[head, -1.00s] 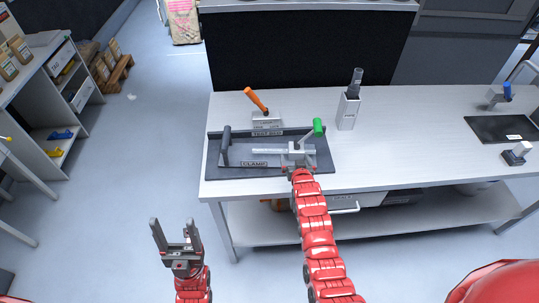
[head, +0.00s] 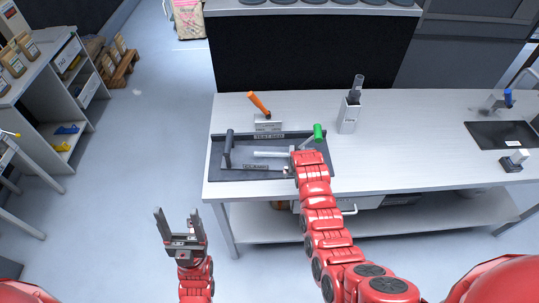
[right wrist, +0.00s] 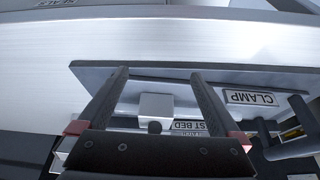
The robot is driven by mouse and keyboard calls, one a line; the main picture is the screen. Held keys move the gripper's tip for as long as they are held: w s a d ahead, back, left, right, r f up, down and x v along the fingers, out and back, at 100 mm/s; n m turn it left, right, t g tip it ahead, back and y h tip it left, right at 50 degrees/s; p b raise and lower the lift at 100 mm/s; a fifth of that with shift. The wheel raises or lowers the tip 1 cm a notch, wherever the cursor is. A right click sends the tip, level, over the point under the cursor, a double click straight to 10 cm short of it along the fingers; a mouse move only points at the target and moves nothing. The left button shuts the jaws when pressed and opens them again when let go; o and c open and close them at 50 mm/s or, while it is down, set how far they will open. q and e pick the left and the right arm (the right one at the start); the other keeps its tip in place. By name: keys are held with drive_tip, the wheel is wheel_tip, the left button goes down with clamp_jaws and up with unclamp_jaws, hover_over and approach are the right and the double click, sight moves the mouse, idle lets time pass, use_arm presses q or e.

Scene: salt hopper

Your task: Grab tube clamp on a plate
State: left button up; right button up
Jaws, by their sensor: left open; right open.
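A dark plate (head: 228,175) with a raised rim lies on the white bench. The tube clamp shows mainly by its green handle (head: 318,132) at the plate's right. A light tube (head: 270,154) lies across the plate's middle. My right arm covers the clamp's body and hides its own gripper in the head view. In the right wrist view my right gripper (right wrist: 160,74) is open, with a grey block (right wrist: 155,106) between its fingers, not gripped. Whether that block belongs to the clamp I cannot tell. My left gripper (head: 180,225) is open and empty, in front of the bench.
A dark upright post (head: 228,148) stands at the plate's left. An orange-handled tool on a small block (head: 267,124) stands behind the plate. A white holder (head: 349,117) with dark sticks stands behind right. The bench right of it is clear up to a black panel (head: 500,135).

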drive_tip(key=w+b, duration=0.2)
drive_tip(key=w, duration=0.1)
drive_tip(key=w+b, duration=0.1)
drive_tip(key=shift+w+d+f, duration=0.1)
drive_tip(key=shift+w+d, duration=0.15)
drive_tip(key=shift+w, duration=0.15)
drive_tip(key=shift+w+f, duration=0.1)
drive_tip(key=shift+w, duration=0.25)
drive_tip(key=shift+w+b, duration=0.25)
drive_tip(key=shift+b, duration=0.15)
drive_tip(key=w+b, duration=0.1)
drive_tip(key=b, duration=0.2)
drive_tip(key=w+b, duration=0.2)
drive_tip(key=b, duration=0.1)
drive_tip(key=w+b, duration=0.2)
drive_tip(key=b, duration=0.1)
drive_tip(key=shift+d+f, duration=0.2)
drive_tip(key=shift+f, duration=0.15)
clamp_jaws()
